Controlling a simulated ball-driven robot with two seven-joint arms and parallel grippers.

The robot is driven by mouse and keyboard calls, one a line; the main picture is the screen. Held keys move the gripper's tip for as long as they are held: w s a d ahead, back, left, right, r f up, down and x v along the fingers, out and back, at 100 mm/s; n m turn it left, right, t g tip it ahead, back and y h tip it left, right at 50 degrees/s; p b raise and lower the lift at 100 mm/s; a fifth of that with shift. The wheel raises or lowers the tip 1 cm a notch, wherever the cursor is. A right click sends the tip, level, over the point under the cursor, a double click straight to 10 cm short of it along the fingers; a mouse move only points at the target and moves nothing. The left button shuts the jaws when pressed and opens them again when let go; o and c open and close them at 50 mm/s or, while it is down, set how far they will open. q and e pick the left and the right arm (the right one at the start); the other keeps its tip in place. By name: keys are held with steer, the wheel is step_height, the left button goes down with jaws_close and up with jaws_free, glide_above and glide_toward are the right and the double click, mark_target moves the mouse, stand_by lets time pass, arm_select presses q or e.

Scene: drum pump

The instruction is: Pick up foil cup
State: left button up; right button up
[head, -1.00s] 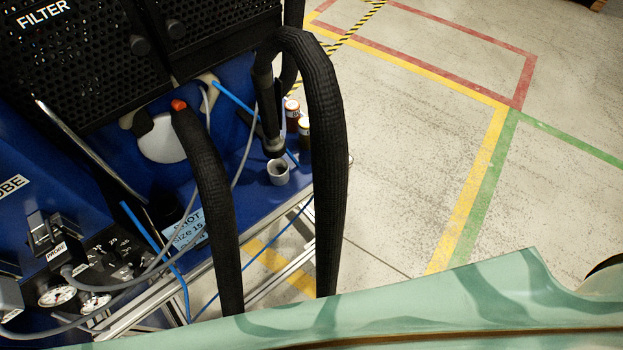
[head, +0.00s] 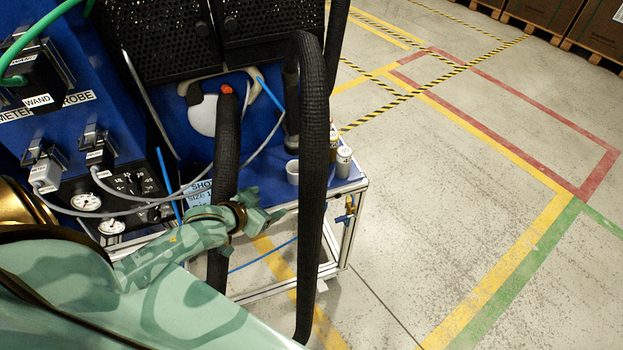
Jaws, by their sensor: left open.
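A small pale cup (head: 291,173), which looks like the foil cup, stands upright on the blue top of the cart. A thick black hose (head: 314,180) hangs just right of it and covers part of its right side. My left gripper (head: 266,207) is open and empty, in mint-green camouflage, in front of the cart edge, below and left of the cup in the picture. It is apart from the cup. My right gripper is not in view.
A second black hose (head: 226,150) hangs behind my left wrist. Small bottles (head: 343,162) stand right of the cup. A gauge panel (head: 125,190) with cables is at left. The marked floor at right is clear.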

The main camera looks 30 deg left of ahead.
arm_select(q)
steer(key=w+a+r+n+t, duration=0.1)
steer(key=w+a+r, duration=0.1)
steer(key=w+r, duration=0.1)
steer(key=b, duration=0.4)
glide_toward(301, 166)
steer(key=w+f, duration=0.2)
steer(key=shift+w+f+h, duration=0.2)
steer(key=shift+w+h, duration=0.15)
steer(key=shift+h, duration=0.05)
steer(key=b+x, duration=0.3)
steer(key=x, duration=0.2)
steer(key=shift+w, duration=0.45)
steer(key=shift+r, duration=0.1)
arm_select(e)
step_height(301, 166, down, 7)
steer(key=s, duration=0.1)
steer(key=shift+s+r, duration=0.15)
arm_select(q)
steer(key=shift+c, duration=0.8)
steer(key=c, duration=1)
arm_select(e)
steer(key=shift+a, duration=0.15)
arm_select(q)
steer(key=shift+o, duration=0.2)
